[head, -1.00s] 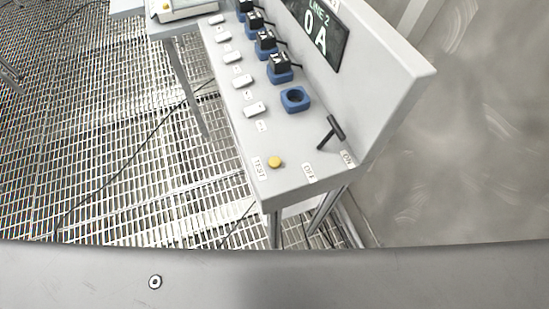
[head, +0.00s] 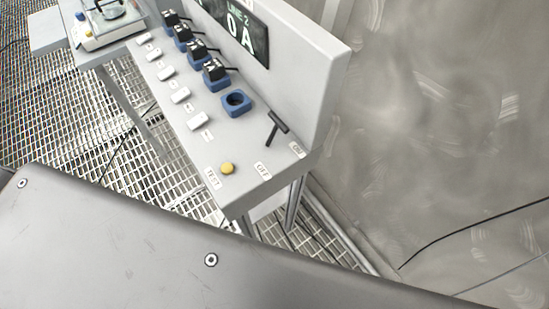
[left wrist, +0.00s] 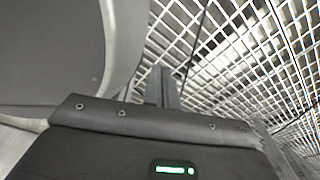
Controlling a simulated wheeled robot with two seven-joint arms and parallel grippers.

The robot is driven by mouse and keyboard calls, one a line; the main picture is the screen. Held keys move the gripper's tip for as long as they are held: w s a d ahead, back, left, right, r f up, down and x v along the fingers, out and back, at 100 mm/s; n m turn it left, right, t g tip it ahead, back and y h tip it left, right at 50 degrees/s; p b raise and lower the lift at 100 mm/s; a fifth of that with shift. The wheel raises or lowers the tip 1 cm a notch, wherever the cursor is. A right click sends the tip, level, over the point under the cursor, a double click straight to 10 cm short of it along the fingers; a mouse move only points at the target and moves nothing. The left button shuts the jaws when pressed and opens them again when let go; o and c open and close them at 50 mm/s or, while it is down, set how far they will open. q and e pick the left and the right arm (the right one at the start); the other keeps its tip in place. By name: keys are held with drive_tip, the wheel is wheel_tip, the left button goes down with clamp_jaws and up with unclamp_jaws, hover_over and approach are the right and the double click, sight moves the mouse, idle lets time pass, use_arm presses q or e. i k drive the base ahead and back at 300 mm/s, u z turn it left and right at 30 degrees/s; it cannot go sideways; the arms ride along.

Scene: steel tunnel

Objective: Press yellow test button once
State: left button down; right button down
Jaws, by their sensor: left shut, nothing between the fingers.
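The yellow test button (head: 227,168) is a small round knob on the near end of the grey bench panel (head: 245,190), with a TEST label (head: 212,178) beside it. It stands clear, with nothing touching it. In the left wrist view my left gripper (left wrist: 164,72) shows as narrow grey fingers, shut and empty, over the floor grating. The button is not in that wrist view, and no gripper shows in the head view. My right gripper is in neither view.
Blue sockets (head: 236,103), some with black plugs, and white switches (head: 197,121) line the panel. An upright display panel (head: 240,30) reads LINE 2, 0 A. A wall (head: 430,120) lies right.

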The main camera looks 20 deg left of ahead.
sight(228, 169)
drive_tip(key=z, duration=0.95)
drive_tip(key=k, duration=2.55)
drive_tip(key=u, duration=1.5)
drive_tip(key=i, duration=1)
drive_tip(key=u, duration=0.05)
